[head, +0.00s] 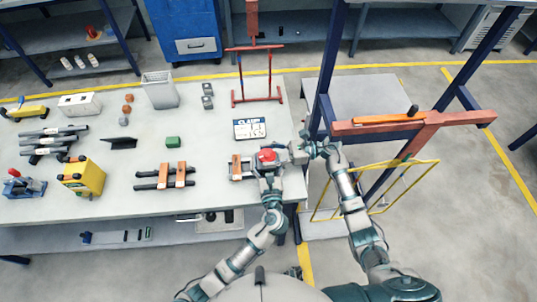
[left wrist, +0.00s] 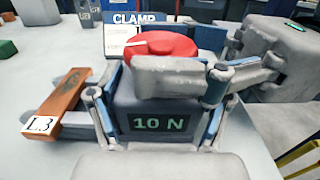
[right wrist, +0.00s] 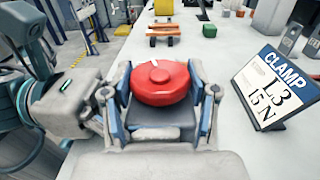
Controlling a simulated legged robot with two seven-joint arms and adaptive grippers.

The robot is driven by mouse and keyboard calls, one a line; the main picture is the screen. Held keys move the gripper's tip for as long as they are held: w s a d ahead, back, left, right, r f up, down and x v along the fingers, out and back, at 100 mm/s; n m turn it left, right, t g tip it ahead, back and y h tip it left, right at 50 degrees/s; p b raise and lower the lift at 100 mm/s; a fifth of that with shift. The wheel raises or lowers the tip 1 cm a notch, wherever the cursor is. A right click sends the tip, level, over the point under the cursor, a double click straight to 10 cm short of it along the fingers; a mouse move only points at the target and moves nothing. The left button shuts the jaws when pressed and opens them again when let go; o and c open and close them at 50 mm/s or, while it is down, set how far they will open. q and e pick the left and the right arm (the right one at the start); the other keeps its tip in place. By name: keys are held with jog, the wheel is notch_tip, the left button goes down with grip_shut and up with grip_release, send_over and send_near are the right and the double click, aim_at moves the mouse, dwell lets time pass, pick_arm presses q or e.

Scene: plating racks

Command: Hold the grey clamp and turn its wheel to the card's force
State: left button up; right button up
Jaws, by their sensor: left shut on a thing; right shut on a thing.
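The grey clamp (left wrist: 157,115) stands at the table's front right corner, its display reading "10 N". My left gripper (head: 267,172) is shut around its body; its fingers also show in the left wrist view (left wrist: 158,122). The clamp's red wheel (right wrist: 162,82) is on top, with a white mark on it. My right gripper (right wrist: 162,112) is shut on the wheel from the right side; in the left wrist view its finger crosses the wheel's front. The card (right wrist: 277,85) behind the clamp reads "CLAMP L3 15 N"; it also shows in the head view (head: 250,129).
An orange-brown bar labelled L3 (left wrist: 58,105) lies just left of the clamp. Another pair of brown bars on dark rods (head: 166,177) lies further left. A blue rack post (head: 322,80) stands right of the table. The table's middle (head: 205,150) is clear.

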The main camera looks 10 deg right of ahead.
jog(key=shift+w, duration=0.1)
dwell(0.7)
jog(key=o, duration=1.2)
jog(key=d, duration=1.2)
jog(key=shift+w+d+f, duration=0.1)
jog(key=shift+w, duration=0.1)
